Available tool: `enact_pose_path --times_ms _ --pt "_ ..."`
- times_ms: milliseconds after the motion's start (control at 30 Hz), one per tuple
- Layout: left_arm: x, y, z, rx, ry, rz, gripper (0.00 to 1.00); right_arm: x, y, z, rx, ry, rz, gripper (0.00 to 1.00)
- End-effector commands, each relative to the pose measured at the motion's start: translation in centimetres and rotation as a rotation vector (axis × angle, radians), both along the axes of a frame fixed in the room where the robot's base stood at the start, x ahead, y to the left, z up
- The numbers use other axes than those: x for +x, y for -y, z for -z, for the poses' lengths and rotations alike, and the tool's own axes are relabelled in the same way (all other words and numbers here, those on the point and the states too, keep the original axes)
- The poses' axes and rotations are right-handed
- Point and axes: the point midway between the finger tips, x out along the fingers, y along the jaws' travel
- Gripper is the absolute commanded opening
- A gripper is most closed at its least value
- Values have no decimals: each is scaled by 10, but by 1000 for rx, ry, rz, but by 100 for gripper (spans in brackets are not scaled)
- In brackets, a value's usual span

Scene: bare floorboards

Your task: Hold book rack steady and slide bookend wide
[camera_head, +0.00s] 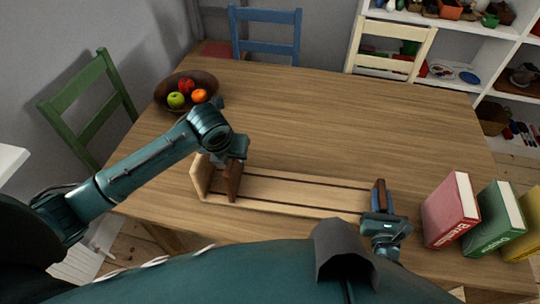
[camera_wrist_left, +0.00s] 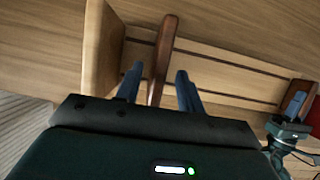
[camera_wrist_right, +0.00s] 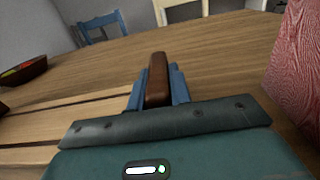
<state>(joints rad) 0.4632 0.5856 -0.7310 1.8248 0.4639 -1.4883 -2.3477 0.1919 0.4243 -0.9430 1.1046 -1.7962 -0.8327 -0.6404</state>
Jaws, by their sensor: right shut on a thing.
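The book rack (camera_head: 300,193) is a long pale wooden base with dark slots, lying on the table with a pale upright end panel (camera_head: 201,178) at its left. A dark brown bookend (camera_head: 234,182) stands upright a little right of that panel. My left gripper (camera_wrist_left: 158,85) is open, its fingers apart on either side of this bookend. At the rack's right end stands another brown upright piece (camera_head: 379,196). My right gripper (camera_wrist_right: 158,88) is shut on this right upright, with its fingers on both sides. The rack's right end is partly hidden by my right gripper.
Red (camera_head: 450,210), green (camera_head: 494,219) and yellow (camera_head: 528,228) books stand right of the rack. A fruit bowl (camera_head: 171,103) sits at the back left. Chairs surround the table (camera_head: 330,115), and shelves (camera_head: 480,45) stand behind. The table beyond the rack is clear.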

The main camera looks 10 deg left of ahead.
Motion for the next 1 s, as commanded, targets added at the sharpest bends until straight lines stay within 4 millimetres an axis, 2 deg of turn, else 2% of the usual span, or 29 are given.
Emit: enact_pose_path --times_ms 100,300,667,1000 --pt "8 0 21 -1 -3 -3 38 0 0 0 -1 0 1 0" --pt "16 0 40 -2 -1 -1 38 0 0 0 0 0 1 0" --pt "18 -1 44 -1 1 0 38 0 0 0 0 0 1 0" --pt "18 -1 43 -1 1 -1 10 0 0 0 0 0 1 0"
